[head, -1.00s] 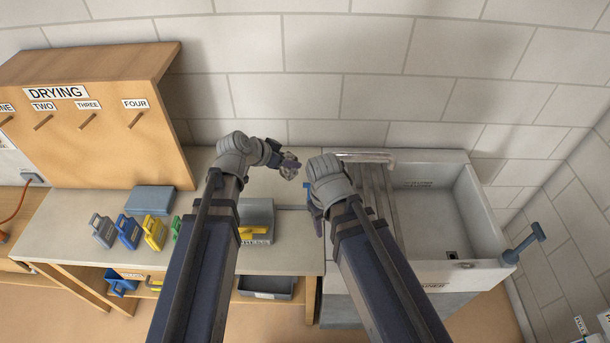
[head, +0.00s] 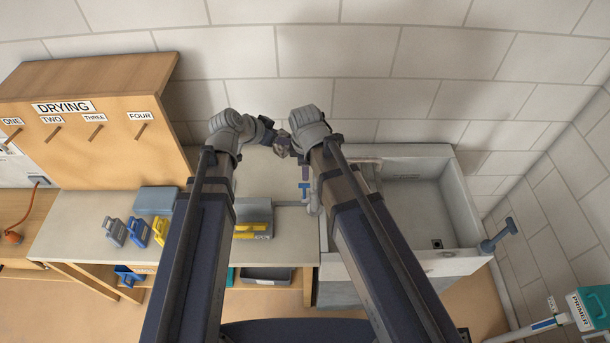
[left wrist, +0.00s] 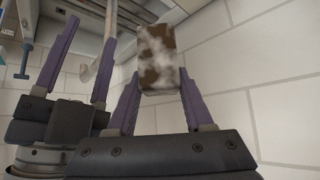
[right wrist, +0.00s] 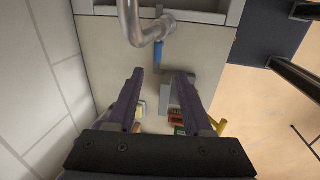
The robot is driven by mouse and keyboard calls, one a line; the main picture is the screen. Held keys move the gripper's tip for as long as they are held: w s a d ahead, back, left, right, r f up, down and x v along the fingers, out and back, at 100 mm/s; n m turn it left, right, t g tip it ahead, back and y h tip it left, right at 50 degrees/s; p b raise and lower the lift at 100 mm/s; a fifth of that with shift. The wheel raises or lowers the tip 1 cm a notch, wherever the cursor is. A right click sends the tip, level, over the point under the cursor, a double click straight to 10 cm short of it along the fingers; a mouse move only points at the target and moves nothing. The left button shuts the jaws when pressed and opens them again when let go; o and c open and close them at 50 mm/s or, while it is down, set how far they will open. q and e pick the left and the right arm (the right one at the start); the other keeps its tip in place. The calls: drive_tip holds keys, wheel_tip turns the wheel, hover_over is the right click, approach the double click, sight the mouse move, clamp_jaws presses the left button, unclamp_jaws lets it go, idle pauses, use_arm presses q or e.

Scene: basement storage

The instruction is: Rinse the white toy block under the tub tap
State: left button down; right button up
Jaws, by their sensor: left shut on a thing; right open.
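The white toy block (left wrist: 158,58), blotched with brown dirt, is between the fingers of my left gripper (left wrist: 158,82), which is shut on it. In the head view my left gripper (head: 283,146) is above the counter, left of the tub (head: 452,215); the block is hard to make out there. My right gripper (right wrist: 158,74) is open and empty, close beside the left one. The metal tap pipe (right wrist: 136,22) and a blue tap lever (right wrist: 159,50) show beyond its fingers. The lever also shows in the head view (head: 304,190). No water is visible.
The drying board (head: 110,130) with labelled pegs stands at the left. Several coloured toolbox-like items, including a yellow one (head: 160,231), are on the counter (head: 85,215). A blue handle (head: 500,235) sticks out at the tub's right. The tub's basin looks empty.

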sight(305, 185)
use_arm(q)
drive_tip(key=shift+r, duration=0.15)
use_arm(e)
drive_tip(key=shift+w+r, duration=0.15)
drive_tip(key=shift+r, duration=0.05)
drive_tip(key=shift+f, duration=0.15)
drive_tip(key=f+b, duration=0.4)
drive_tip(key=w+f+b, duration=0.1)
drive_tip(key=f+b, duration=0.2)
drive_tip(key=b, duration=0.1)
drive_tip(key=w+f+b, duration=0.1)
drive_tip(key=f+b, duration=0.3)
drive_tip(key=shift+w+f, duration=0.15)
drive_tip(key=shift+f, duration=0.15)
use_arm(q)
wheel_tip(305, 185, down, 12)
drive_tip(key=shift+r, duration=0.1)
use_arm(e)
drive_tip(key=shift+c, duration=0.3)
clamp_jaws()
